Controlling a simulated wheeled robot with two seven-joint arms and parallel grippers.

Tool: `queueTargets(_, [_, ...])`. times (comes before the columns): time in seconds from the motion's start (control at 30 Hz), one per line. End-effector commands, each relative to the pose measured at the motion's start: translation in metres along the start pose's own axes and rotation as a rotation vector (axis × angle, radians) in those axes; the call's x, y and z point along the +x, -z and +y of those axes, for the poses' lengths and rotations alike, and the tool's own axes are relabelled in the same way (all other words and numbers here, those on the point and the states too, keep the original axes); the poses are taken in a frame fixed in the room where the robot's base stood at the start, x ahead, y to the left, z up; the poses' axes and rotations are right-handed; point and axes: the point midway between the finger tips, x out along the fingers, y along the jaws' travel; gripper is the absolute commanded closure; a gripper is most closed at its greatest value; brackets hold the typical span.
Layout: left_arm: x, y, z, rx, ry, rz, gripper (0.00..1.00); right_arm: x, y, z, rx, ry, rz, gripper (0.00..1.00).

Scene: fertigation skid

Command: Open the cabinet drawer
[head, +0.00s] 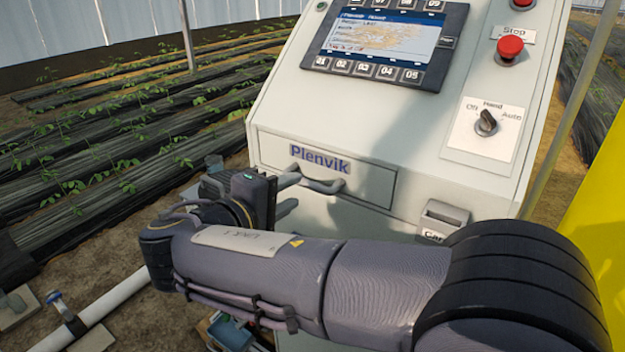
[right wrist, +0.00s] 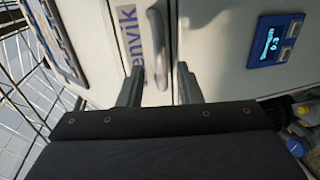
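The cabinet drawer (head: 375,186) is a pale grey front panel with a blue "Plenvik" label, and it looks shut, flush with the cabinet (head: 430,130). Its grey bar handle (head: 322,185) sits below the label; the handle also shows in the right wrist view (right wrist: 158,50). My right gripper (head: 291,192) is open at the handle's left end. In the right wrist view, its two fingers (right wrist: 160,75) lie on either side of the handle with gaps to both. I cannot tell how deep the handle sits between them. My left gripper is not in view.
Above the drawer are a screen panel (head: 385,42), a red stop button (head: 510,47) and a rotary switch (head: 486,122). A small card slot (head: 443,217) is at the drawer's lower right. A white pipe (head: 115,297) runs along the ground at left. A yellow surface (head: 600,225) stands at right.

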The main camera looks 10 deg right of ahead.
Motion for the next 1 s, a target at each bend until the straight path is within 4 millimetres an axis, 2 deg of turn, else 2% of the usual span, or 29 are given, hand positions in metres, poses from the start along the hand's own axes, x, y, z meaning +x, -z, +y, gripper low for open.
queueTargets(0.1, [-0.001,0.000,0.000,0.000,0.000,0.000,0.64,0.022,-0.001,0.000,0.001,0.002,-0.006,0.68])
queueTargets(0.3, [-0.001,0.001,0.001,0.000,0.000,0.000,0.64,0.050,-0.001,0.000,-0.001,0.003,-0.004,0.68])
queueTargets(0.47, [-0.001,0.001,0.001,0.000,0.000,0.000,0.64,0.059,-0.001,0.000,-0.001,0.002,-0.002,0.68])
queueTargets(0.7, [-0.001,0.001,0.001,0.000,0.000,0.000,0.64,0.060,-0.001,-0.001,-0.001,0.003,-0.001,0.68])
queueTargets(0.93, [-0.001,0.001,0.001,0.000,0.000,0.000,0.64,0.059,-0.001,-0.001,-0.001,0.003,-0.001,0.97])
queueTargets(1.0, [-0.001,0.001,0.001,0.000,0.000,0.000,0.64,0.059,-0.001,-0.001,-0.001,0.003,-0.001,1.00])
